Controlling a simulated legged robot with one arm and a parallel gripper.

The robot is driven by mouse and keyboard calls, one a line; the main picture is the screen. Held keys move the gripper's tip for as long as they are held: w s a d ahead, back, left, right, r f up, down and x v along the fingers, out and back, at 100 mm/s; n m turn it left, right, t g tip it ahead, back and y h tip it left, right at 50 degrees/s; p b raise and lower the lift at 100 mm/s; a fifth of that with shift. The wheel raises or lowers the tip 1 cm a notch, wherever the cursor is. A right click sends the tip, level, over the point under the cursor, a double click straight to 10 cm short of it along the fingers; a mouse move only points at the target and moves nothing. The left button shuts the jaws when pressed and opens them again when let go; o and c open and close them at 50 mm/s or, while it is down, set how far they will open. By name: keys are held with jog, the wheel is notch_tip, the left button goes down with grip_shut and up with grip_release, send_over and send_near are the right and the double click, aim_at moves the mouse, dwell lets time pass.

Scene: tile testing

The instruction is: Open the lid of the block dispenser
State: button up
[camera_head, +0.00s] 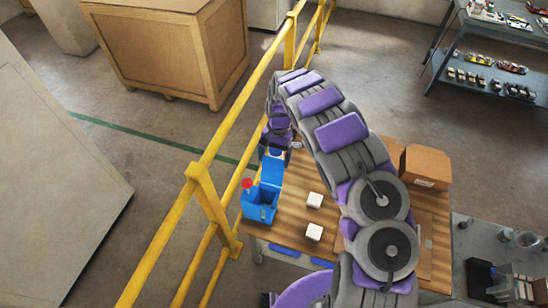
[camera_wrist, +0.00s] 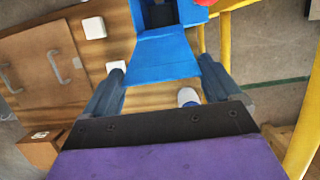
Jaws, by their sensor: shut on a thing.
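The blue block dispenser (camera_head: 259,207) stands at the left end of the wooden table, with a red knob (camera_head: 247,184) on its left side. Its blue lid (camera_head: 272,171) is raised at the back, and the dark opening shows. In the wrist view the lid (camera_wrist: 163,54) is a broad blue plate reaching between my fingers, with part of the dispenser (camera_wrist: 192,13) at the top edge. My gripper (camera_wrist: 161,72) is shut on the lid, one finger at each side. In the head view my gripper (camera_head: 276,147) is small and just behind the lid.
Two white blocks (camera_head: 314,200) (camera_head: 314,232) lie on the wooden table (camera_head: 289,218) right of the dispenser. A cardboard box (camera_head: 425,166) stands at the table's right. A yellow railing (camera_head: 208,205) runs close along the left. A small white and dark blue object (camera_wrist: 188,96) shows below the lid.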

jog(key=o, duration=1.2)
jog(key=shift+s, duration=0.1)
jog(key=shift+a+r, duration=0.1)
jog(key=shift+w+r, duration=0.25)
jog(key=shift+r, duration=0.1)
jog(key=v, duration=1.6)
jog(key=shift+r, duration=0.15)
